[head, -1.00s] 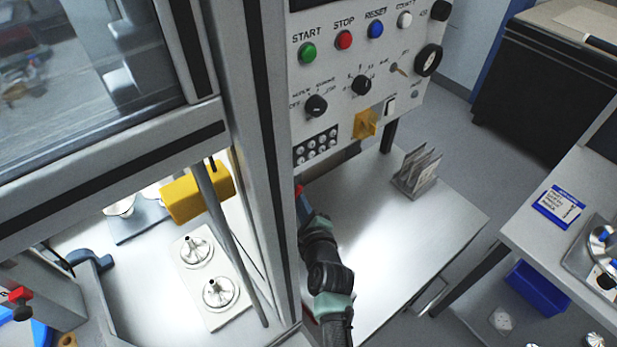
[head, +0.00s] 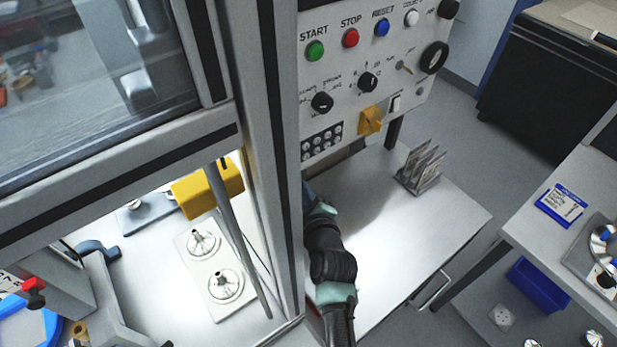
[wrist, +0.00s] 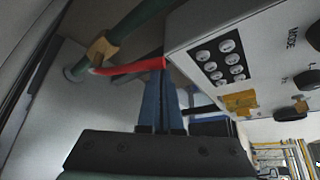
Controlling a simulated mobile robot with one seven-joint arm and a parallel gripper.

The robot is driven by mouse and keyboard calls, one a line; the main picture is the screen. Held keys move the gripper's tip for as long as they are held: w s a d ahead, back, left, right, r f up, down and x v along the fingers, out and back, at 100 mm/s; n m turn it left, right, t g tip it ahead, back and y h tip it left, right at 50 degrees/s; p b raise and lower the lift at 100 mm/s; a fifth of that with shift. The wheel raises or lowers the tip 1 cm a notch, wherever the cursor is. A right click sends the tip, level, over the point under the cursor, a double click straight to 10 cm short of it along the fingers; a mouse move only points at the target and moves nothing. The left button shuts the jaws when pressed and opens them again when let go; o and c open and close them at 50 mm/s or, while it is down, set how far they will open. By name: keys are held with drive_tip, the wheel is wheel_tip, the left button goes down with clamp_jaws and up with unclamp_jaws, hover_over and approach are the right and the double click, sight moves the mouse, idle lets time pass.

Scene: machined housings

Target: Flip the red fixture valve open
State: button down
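In the wrist view, the red valve handle (wrist: 128,67) is a long lever reaching right from a brass valve body (wrist: 102,48) on a green pipe (wrist: 132,27). The handle lies roughly across the pipe. My gripper (wrist: 161,82) has blue fingers close together, with their tips at the handle's free right end. The fingers look shut, with the handle at their tips rather than clearly between them; whether they touch it I cannot tell. In the head view, the gripper and valve are hidden behind the machine's upright.
The control panel (head: 345,110) stands right of the gripper, and also shows in the wrist view (wrist: 265,45). A grey upright (head: 262,150) is left of my arm. A metal plate rack (head: 422,168) stands on the table (head: 420,225), which has free room around it.

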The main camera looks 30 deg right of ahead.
wheel_tip(320, 180, up, 7)
idle(0.3)
drive_tip(key=shift+d, duration=0.1)
idle(0.4)
